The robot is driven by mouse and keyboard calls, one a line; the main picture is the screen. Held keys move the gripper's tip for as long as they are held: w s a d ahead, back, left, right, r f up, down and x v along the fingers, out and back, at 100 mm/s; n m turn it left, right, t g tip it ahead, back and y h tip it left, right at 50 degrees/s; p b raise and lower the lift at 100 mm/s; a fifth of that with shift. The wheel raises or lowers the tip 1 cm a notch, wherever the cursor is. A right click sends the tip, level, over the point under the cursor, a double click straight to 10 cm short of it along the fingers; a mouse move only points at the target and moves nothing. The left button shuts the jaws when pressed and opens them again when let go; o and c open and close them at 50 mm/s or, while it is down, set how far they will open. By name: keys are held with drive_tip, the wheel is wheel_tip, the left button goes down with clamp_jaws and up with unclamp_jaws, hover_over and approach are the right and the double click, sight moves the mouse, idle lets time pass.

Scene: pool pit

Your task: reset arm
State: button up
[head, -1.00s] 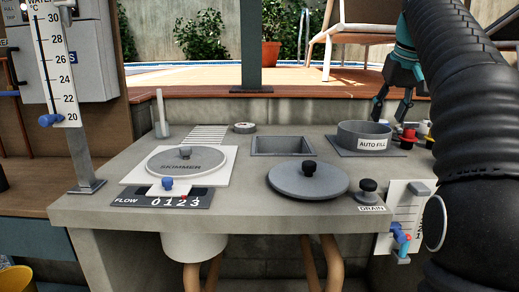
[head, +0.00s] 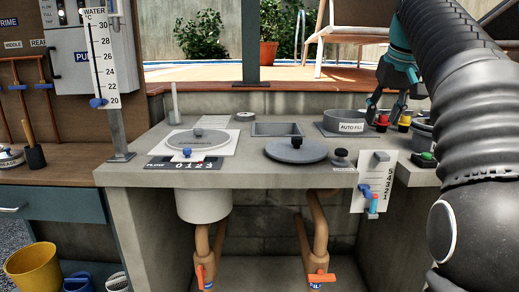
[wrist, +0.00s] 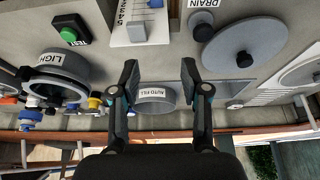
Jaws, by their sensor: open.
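My gripper (head: 386,112) is at the right in the head view, above the back right part of the concrete counter (head: 240,178). In the wrist view my gripper (wrist: 158,75) has its two fingers wide apart with nothing between them. The grey auto fill ring (head: 345,122) stands just left of it in the head view. In the wrist view the auto fill ring (wrist: 154,97) shows between the fingers, apart from them. My dark ribbed arm covers the right side of the head view.
The skimmer lid (head: 197,140), a round grey lid with a black knob (head: 296,150) and the drain knob (head: 340,158) are on the counter. A numbered slider plate (head: 374,183) hangs at the front edge. Red and yellow knobs (head: 404,120) stand near my gripper. A yellow bucket (head: 34,268) is lower left.

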drive_tip(key=s+a+f, duration=0.3)
drive_tip(key=s+f, duration=0.6)
drive_tip(key=f, duration=0.1)
drive_tip(key=s+a+f, duration=0.4)
drive_tip(key=s+f, duration=0.5)
drive_tip(key=f, duration=0.1)
drive_tip(key=s+a+f+t, duration=0.1)
drive_tip(key=s+a+f, duration=0.3)
drive_tip(key=s+f, duration=0.5)
drive_tip(key=shift+s+a+f, duration=0.15)
drive_tip(key=shift+a+f, duration=0.05)
drive_tip(key=shift+f, duration=0.4)
drive_tip(key=shift+c, duration=0.4)
